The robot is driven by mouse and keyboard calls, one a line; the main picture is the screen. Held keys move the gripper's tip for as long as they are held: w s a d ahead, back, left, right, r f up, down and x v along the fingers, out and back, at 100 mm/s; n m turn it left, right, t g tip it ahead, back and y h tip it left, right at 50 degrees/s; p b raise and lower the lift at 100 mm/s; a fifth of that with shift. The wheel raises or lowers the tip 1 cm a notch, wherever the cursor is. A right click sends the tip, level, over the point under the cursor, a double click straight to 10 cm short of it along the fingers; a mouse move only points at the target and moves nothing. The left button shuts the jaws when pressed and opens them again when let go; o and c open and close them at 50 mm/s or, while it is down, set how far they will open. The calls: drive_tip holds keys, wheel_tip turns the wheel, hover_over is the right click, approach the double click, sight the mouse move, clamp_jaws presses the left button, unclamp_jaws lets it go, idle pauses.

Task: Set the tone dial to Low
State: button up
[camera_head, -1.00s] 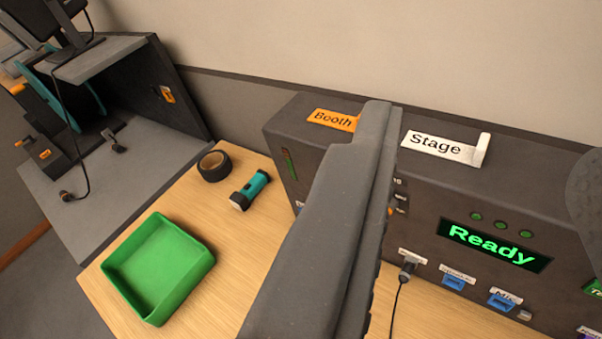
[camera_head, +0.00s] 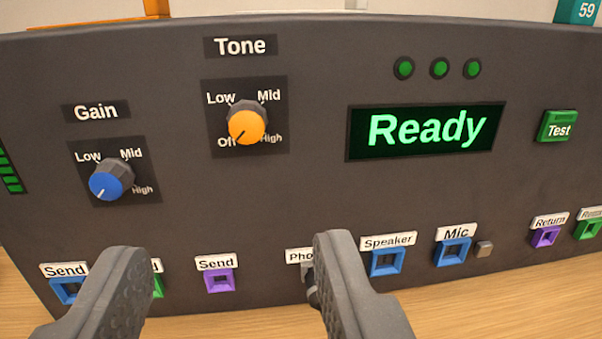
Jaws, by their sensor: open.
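The tone dial (camera_head: 246,124) is an orange-faced knob with a dark grey body on the panel, under the "Tone" label (camera_head: 240,46). Its marks read Off, Low, Mid and High. Its pointer line slants to the lower left, toward Off. My gripper (camera_head: 230,252) is open, with its two fingers wide apart at the bottom of the view. The fingers are below the tone dial in the picture and nothing is between them but the panel face. The right finger hides part of the phones socket label.
A blue gain dial (camera_head: 108,182) sits left of the tone dial. A lit "Ready" display (camera_head: 426,131) and a green Test button (camera_head: 558,126) are to the right. Sockets, including purple Send (camera_head: 219,280) and blue Mic (camera_head: 453,252), line the lower panel above the wooden table.

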drive_tip(key=b, duration=0.1)
approach(246, 127)
drive_tip(key=w, duration=0.7)
drive_tip(key=shift+w+a+f, duration=0.15)
drive_tip(key=shift+w+a, duration=0.1)
drive_tip(key=shift+w, duration=0.55)
drive_tip(key=c, duration=1)
